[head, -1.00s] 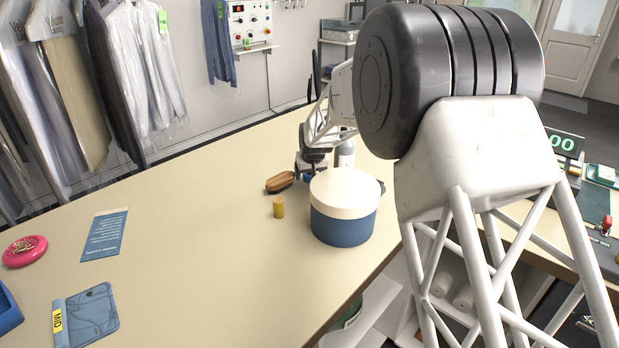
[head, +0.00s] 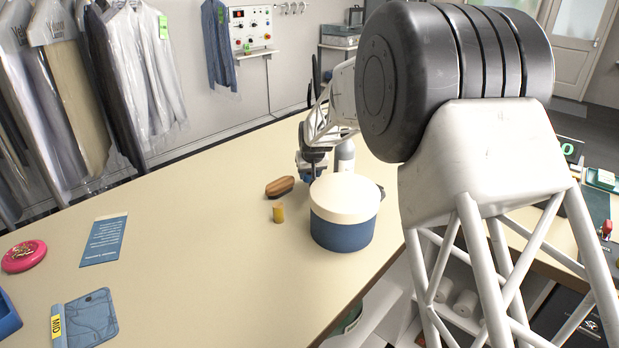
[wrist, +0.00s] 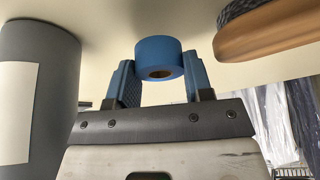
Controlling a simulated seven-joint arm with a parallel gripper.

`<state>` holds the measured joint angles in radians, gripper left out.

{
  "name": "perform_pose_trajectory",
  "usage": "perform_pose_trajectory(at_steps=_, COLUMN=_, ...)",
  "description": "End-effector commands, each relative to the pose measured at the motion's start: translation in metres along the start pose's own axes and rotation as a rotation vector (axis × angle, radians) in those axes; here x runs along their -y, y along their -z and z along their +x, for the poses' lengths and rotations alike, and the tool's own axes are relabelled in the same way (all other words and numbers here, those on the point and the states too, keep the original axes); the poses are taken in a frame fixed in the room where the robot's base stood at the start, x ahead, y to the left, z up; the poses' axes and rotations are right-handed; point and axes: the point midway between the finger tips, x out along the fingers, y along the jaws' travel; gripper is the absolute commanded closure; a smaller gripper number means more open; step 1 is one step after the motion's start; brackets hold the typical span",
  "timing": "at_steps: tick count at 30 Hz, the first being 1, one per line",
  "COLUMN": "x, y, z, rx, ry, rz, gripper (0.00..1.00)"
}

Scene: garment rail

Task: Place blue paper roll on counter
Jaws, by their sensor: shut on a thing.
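The blue paper roll (wrist: 159,60) is between the two blue fingers of my gripper (wrist: 160,80) in the wrist view. My gripper is shut on it, and its end with a brown core shows. The beige counter (wrist: 120,25) is close beyond the roll; I cannot tell whether they touch. In the head view my gripper (head: 308,172) is low over the counter (head: 200,220), behind the round box. The roll is not clearly visible there.
A wooden brush (head: 280,187) lies beside my gripper. A small yellow cylinder (head: 278,212) and a round blue box with cream lid (head: 342,232) stand nearer. A grey cylinder (wrist: 38,90) stands on the gripper's other side. The counter's left middle is clear.

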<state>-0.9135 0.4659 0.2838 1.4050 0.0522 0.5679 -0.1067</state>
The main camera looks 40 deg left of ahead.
Motion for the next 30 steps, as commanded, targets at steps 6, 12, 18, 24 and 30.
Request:
perform_pose_trajectory(at_steps=6, x=0.0, y=0.014, z=-0.031, rx=-0.002, ry=0.0, rz=0.0, gripper=0.79)
perform_pose_trajectory(at_steps=12, x=0.0, y=0.025, z=-0.057, rx=-0.001, ry=0.0, rz=0.0, gripper=0.79)
perform_pose_trajectory(at_steps=18, x=0.0, y=0.032, z=-0.071, rx=-0.001, ry=0.0, rz=0.0, gripper=0.79)
perform_pose_trajectory(at_steps=24, x=0.0, y=0.033, z=-0.073, rx=0.0, ry=0.0, rz=0.0, gripper=0.79)
perform_pose_trajectory(at_steps=30, x=0.0, y=0.033, z=-0.073, rx=0.0, ry=0.0, rz=0.0, gripper=0.79)
